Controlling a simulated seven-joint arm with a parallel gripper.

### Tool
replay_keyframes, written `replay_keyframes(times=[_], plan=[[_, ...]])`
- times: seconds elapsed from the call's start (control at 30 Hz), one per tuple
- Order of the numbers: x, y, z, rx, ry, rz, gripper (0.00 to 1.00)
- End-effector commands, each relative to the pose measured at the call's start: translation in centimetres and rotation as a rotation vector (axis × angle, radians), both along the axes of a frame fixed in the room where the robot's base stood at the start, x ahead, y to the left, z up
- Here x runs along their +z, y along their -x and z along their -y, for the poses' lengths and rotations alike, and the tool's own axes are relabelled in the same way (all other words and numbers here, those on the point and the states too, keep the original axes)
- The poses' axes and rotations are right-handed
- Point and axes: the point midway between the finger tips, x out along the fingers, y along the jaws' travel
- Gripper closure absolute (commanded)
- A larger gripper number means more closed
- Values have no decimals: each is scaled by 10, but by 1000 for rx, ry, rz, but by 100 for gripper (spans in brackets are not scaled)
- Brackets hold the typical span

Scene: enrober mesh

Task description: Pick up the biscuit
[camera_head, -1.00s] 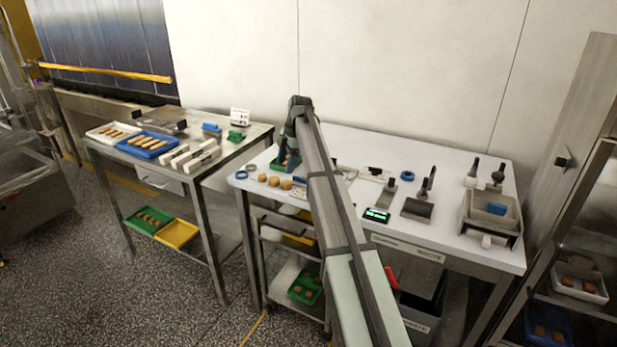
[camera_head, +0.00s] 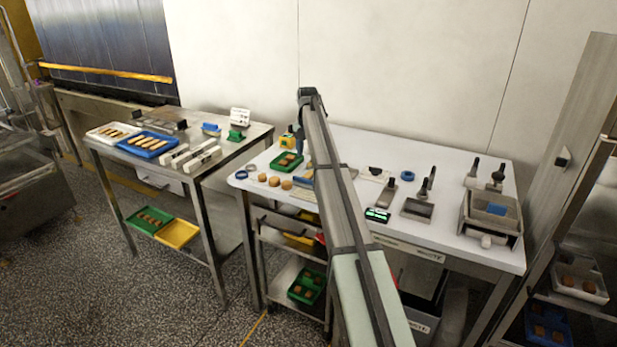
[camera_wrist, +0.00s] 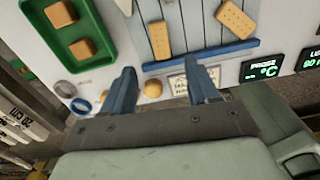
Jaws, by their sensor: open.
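In the wrist view, my gripper (camera_wrist: 165,83) is open, its two blue fingers apart with nothing held between them. A round golden biscuit (camera_wrist: 152,88) lies on the white table, in line with the gap between the fingers. Two oblong biscuits, one upright in the picture (camera_wrist: 161,40) and one tilted (camera_wrist: 234,20), lie on a grey slatted mesh with a blue edge bar (camera_wrist: 200,55), beyond the fingertips. In the head view, a row of round biscuits (camera_head: 274,181) sits near the table's front left; my arm hides most of the gripper and mesh.
A green tray (camera_head: 274,167) with brown square pieces stands left of the mesh. A blue ring (camera_wrist: 81,106) and a lit display (camera_head: 377,215) lie nearby. Scrapers and a grey bin (camera_head: 490,215) occupy the right side. A steel table (camera_head: 245,150) stands to the left.

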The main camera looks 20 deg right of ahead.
Motion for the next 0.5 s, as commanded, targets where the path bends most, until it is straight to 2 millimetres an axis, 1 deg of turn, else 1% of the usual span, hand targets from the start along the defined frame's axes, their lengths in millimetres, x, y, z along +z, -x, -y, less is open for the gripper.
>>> replay_keyframes(times=[0.03, 0.13, 0.2, 0.37, 0.5], plan=[[-10, 1, 0, 0, -1, -2, 40], [-23, 1, 0, 0, 0, -1, 40], [-29, 0, 0, -1, -1, -1, 40], [-36, 0, 0, -1, -1, -1, 40], [-48, 0, 2, -1, -1, -2, 40]])
